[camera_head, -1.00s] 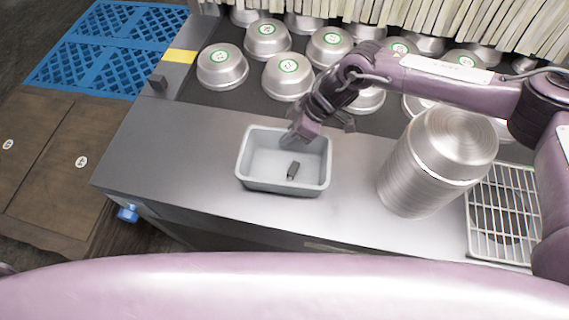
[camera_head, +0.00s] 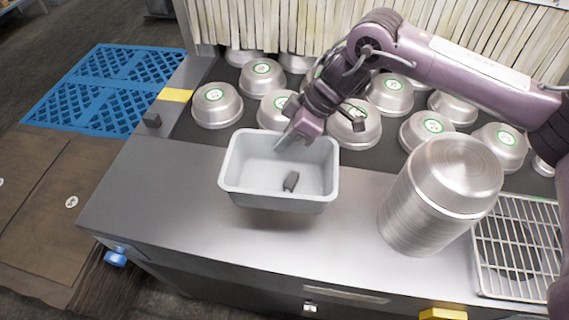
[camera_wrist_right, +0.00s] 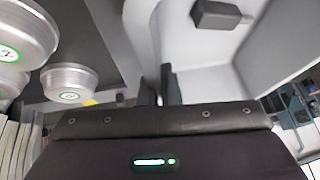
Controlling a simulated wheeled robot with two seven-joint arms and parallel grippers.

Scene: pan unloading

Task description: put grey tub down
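The grey tub (camera_head: 275,201) is an open rectangular container over the front of the steel counter. It looks raised a little above the counter, roughly level, with a soft shadow below it. A small dark object (camera_head: 291,181) lies inside on its floor. My right gripper (camera_head: 290,137) reaches over the tub's far rim and is shut on it. In the right wrist view the two fingers (camera_wrist_right: 158,85) are close together at the pale tub wall (camera_wrist_right: 205,83), and the dark object shows at the top. My left gripper is not in view.
A tall metal canister (camera_head: 428,205) stands right of the tub, with a wire rack (camera_head: 516,245) beyond it. Several metal bowls with green labels (camera_head: 217,104) fill the dark strip behind. The counter (camera_head: 140,195) is bare left of the tub.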

